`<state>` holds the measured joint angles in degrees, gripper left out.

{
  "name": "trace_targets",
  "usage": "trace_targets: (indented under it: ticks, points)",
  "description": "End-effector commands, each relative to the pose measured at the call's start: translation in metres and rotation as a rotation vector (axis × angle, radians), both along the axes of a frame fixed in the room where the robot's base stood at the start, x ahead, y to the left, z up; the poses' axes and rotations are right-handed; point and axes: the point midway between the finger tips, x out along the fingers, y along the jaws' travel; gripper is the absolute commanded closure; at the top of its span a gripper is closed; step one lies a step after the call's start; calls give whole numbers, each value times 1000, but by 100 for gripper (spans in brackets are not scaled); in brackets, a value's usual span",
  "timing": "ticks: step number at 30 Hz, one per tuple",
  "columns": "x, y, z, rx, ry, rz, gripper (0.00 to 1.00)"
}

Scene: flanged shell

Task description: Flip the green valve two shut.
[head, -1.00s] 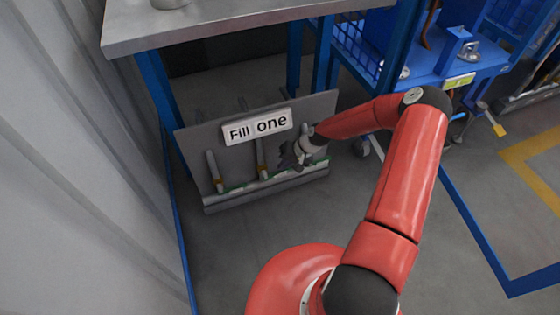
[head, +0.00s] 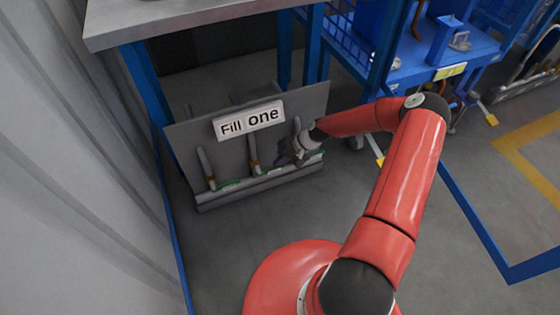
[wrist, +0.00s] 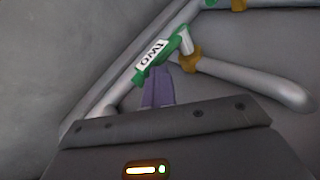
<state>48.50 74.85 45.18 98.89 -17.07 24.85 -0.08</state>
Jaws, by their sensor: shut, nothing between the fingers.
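In the wrist view, the green valve handle with the white "two" label (wrist: 155,56) lies along the main pipe (wrist: 128,78) and across its branch pipe (wrist: 255,80). A brass-coloured collar (wrist: 190,58) sits on the branch beside it. My gripper (wrist: 158,84) is shut and empty, its purple fingertips just below the handle; I cannot tell whether they touch it. In the head view, my gripper (head: 287,153) is low in front of the grey panel (head: 185,135), between the middle and right branch pipes. Labels on the handles there are too small to read.
A "Fill one" sign (head: 248,119) is on the panel. Another green handle (wrist: 208,3) shows at the wrist view's top edge. A grey-topped table (head: 190,22) stands above and a blue cart (head: 440,65) behind right.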

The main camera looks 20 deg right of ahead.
Motion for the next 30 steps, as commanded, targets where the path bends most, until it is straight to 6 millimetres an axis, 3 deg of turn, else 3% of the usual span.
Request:
trace_targets:
  ticks: [5, 18, 30]
  points:
    - [-1, -6, 2, -4, -1, -4, 100]
    - [-11, -43, 56, -1, -2, -3, 100]
    - [-12, -46, 62, 0, -1, 1, 100]
